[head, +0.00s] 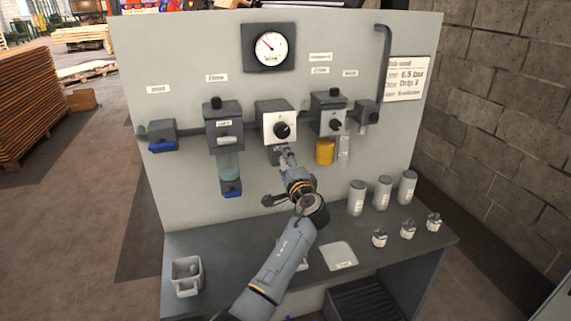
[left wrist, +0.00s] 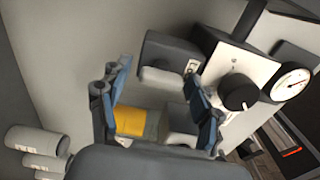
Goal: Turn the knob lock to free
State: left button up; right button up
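A round black knob (head: 282,130) with a light pointer mark sits on a white-faced box (head: 270,116) at the middle of the grey panel. In the left wrist view the black knob (left wrist: 238,93) shows on its tilted white plate, to the right of the fingers. My left gripper (head: 286,153) is just below the knob in the head view. In the left wrist view its blue-grey fingers (left wrist: 162,88) stand apart with nothing held; the knob is outside the gap. I cannot read any lock or free marking. My right gripper is not in view.
A smaller knob unit (head: 335,124) with a yellow bowl (head: 325,152) is to the right, and a clear-bowl unit (head: 225,140) to the left. A gauge (head: 270,47) is above. Grey canisters (head: 383,192) and small fittings (head: 408,230) stand on the bench (head: 220,245).

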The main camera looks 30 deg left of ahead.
pick_arm(q)
jog(key=v, duration=1.2)
dwell(0.3)
